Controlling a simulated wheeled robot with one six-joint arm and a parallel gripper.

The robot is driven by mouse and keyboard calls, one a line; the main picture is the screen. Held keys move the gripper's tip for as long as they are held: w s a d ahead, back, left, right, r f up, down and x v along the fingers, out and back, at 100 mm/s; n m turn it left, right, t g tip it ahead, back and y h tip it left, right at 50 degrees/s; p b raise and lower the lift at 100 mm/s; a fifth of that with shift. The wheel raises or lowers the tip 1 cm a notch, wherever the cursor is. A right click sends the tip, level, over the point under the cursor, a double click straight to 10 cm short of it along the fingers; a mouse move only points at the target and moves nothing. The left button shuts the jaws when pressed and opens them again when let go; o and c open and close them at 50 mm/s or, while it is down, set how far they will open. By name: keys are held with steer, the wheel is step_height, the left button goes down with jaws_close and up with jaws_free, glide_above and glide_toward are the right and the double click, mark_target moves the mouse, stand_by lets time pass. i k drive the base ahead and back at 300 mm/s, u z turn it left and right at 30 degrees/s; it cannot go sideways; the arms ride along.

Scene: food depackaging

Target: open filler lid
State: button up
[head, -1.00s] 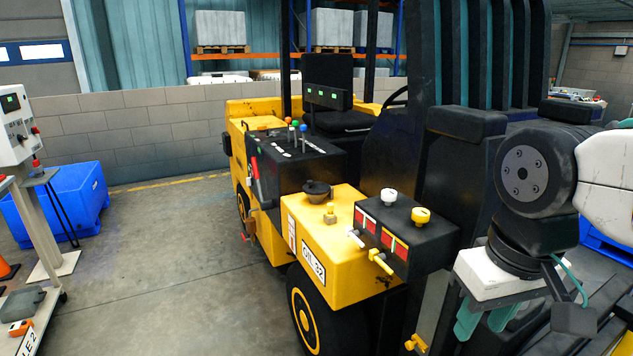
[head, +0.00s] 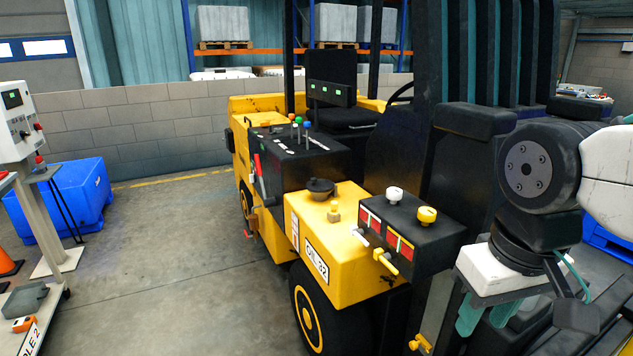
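The filler lid (head: 321,187) is a round black cap with a raised knob. It sits on top of the yellow oil tank (head: 345,245), which carries a white "OIL-32" plate (head: 317,262). The lid looks closed down on the tank. My gripper (head: 484,316) is at the lower right, pointing down, well to the right of the lid and apart from it. Its two teal fingers stand apart with a gap between them, and no held object shows. The gripper is partly covered by my arm.
A black valve box (head: 401,242) with red gauges, knobs and a yellow tap lies between tank and gripper. Lever controls (head: 300,128) stand behind the lid. Floor is free left of the yellow forklift; a control cart (head: 48,215) stands far left.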

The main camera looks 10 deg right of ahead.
mark_target(315, 185)
steer(key=k, duration=0.95)
steer(key=u, duration=0.3)
steer(key=i, duration=2.8)
steer(key=z, duration=0.15)
